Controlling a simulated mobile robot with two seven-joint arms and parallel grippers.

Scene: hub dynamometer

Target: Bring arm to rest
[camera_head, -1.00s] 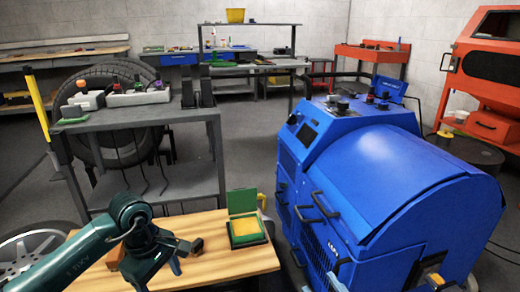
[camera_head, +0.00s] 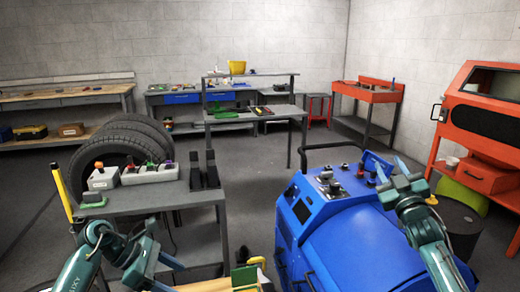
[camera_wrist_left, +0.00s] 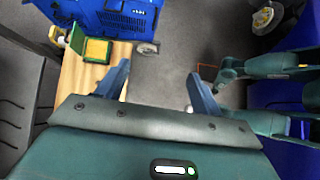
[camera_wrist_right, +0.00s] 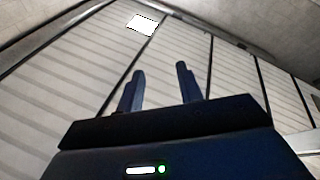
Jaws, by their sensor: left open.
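My left arm and gripper (camera_head: 176,267) are low at the left in the head view, over the wooden table's area. In the left wrist view the left gripper (camera_wrist_left: 158,82) is open, with its blue fingers wide apart and nothing between them. My right gripper (camera_head: 388,169) is raised in front of the right part of the blue machine (camera_head: 345,240) in the head view. In the right wrist view the right gripper (camera_wrist_right: 160,70) has its fingers apart and empty, facing a pale panelled surface.
A green box with a yellow inside (camera_wrist_left: 97,49) stands on the wooden table (camera_wrist_left: 82,80). A grey bench (camera_head: 150,198) with small devices and tyres (camera_head: 105,150) stand left. A red cabinet (camera_head: 485,125) and a dark drum (camera_head: 460,225) stand right.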

